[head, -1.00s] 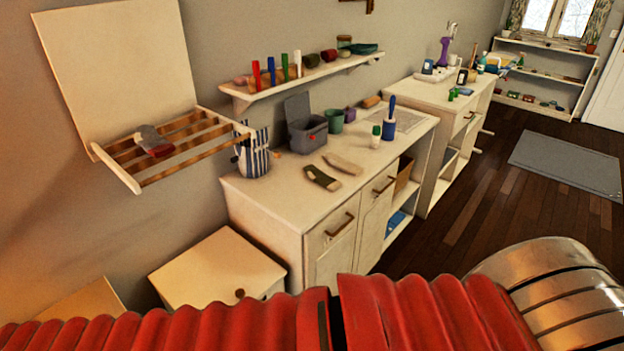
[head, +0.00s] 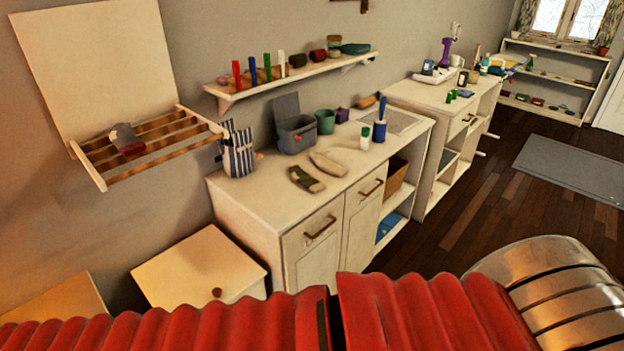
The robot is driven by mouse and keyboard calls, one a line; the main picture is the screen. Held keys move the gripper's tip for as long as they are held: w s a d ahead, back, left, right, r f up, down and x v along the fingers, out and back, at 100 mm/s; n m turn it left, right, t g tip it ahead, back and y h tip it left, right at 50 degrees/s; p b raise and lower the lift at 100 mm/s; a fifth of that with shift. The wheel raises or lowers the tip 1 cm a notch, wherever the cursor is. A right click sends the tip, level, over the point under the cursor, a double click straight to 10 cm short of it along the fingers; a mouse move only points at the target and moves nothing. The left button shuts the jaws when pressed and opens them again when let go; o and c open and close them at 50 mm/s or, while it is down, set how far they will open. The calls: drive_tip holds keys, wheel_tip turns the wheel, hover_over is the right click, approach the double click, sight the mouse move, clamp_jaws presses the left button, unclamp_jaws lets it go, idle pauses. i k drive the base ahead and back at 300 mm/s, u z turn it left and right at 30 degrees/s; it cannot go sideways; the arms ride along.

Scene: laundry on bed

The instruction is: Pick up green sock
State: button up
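A dark olive-green sock (head: 306,179) with a paler end lies flat on the white cabinet top (head: 262,187), near its front edge. A beige sock (head: 328,163) lies just behind it to the right, very close to it. My red ribbed arm (head: 200,325) crosses the bottom of the head view, with a metal part at the lower right. My gripper is not in view. Nothing touches the green sock apart from the cabinet top, as far as I can see.
Behind the socks stand a striped bag (head: 238,152), a grey open box (head: 296,133) and a green cup (head: 325,121). A white bottle (head: 365,138) and blue item (head: 380,122) stand to the right. A wall rack (head: 150,150) holds a grey-red item.

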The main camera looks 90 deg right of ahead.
sight(314, 185)
drive_tip(key=k, duration=0.85)
drive_tip(key=u, duration=3)
drive_tip(key=i, duration=0.1)
drive_tip(key=z, duration=4.75)
drive_tip(key=i, duration=1)
drive_tip(key=k, duration=0.25)
drive_tip(key=u, duration=0.1)
